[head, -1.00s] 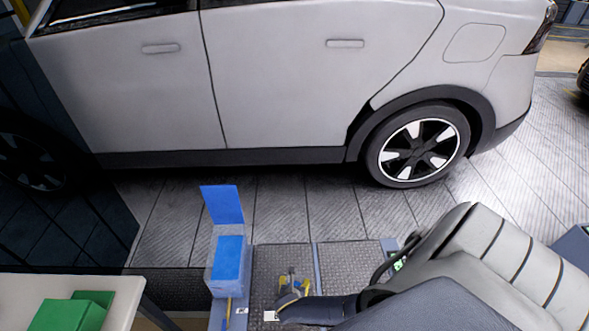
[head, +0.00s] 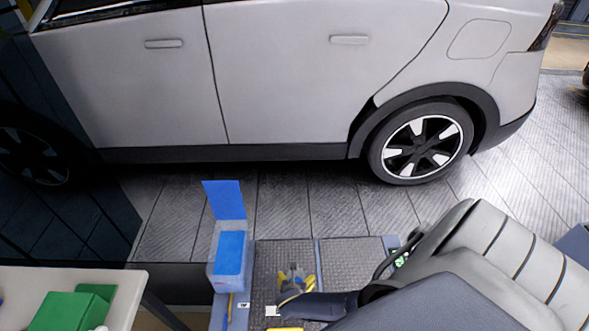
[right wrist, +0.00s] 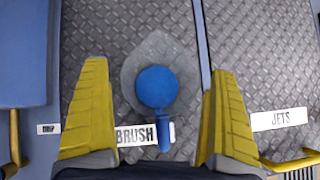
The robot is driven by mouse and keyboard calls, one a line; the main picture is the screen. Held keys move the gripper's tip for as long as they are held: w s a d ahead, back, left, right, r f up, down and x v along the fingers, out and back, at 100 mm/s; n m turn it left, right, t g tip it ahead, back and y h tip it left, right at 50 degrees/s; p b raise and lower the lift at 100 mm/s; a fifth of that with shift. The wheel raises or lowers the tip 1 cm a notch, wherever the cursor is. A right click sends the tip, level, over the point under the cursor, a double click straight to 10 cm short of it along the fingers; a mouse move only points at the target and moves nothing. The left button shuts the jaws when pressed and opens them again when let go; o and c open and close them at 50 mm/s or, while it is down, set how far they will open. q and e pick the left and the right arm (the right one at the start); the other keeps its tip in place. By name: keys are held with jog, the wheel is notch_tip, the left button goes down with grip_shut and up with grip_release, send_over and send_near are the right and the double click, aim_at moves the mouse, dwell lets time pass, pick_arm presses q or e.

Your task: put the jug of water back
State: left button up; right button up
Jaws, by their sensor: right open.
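The jug (right wrist: 157,88) shows from above in the right wrist view, with a round blue top, a blue handle toward the camera and a grey, clear-looking body. It stands on a ridged metal surface (right wrist: 108,30), by a white label reading "BRUSH". My right gripper (right wrist: 158,67) is open, with one yellow finger on each side of the jug and visible gaps between. In the head view, my right gripper (head: 297,278) is over the ridged panel at the bottom middle, where the jug is small and hard to make out. My left gripper is not in view.
A clear-walled box with blue contents (head: 229,254) and a raised blue flap stands left of the right gripper. A white table (head: 30,283) with a green box (head: 68,311) is at lower left. A white car (head: 290,80) fills the back. A "JETS" label (right wrist: 281,119) lies right.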

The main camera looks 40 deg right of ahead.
jog(key=v, duration=1.1)
jog(key=shift+s+a+r, duration=0.2)
jog(key=shift+a+r, duration=0.05)
dwell(1.1)
